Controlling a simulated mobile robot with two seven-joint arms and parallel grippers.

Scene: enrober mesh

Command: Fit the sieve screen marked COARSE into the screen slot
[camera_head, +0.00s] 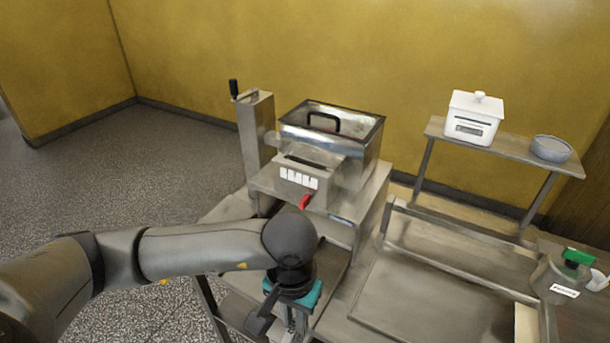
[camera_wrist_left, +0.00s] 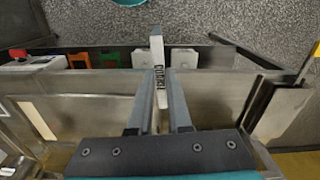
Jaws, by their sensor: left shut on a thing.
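My left gripper (camera_wrist_left: 159,78) is shut on a narrow pale piece with dark lettering that seems to read COARSE, the sieve screen (camera_wrist_left: 157,48). Its label stands between the two fingers. In the head view the left gripper (camera_head: 291,318) points down at the bottom centre, in front of the machine, and its fingertips are hard to make out. A steel machine (camera_head: 330,158) with a lidded hopper stands behind it. A dark slit (camera_head: 305,163) shows above a row of white labels on its front; I cannot tell whether this is the screen slot. My right gripper is not in view.
The wrist view shows an orange handle (camera_wrist_left: 71,59), a green handle (camera_wrist_left: 110,58) and white blocks in a row beside the held screen. A side table (camera_head: 510,160) holds a white box (camera_head: 473,118) and a bowl (camera_head: 551,148).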

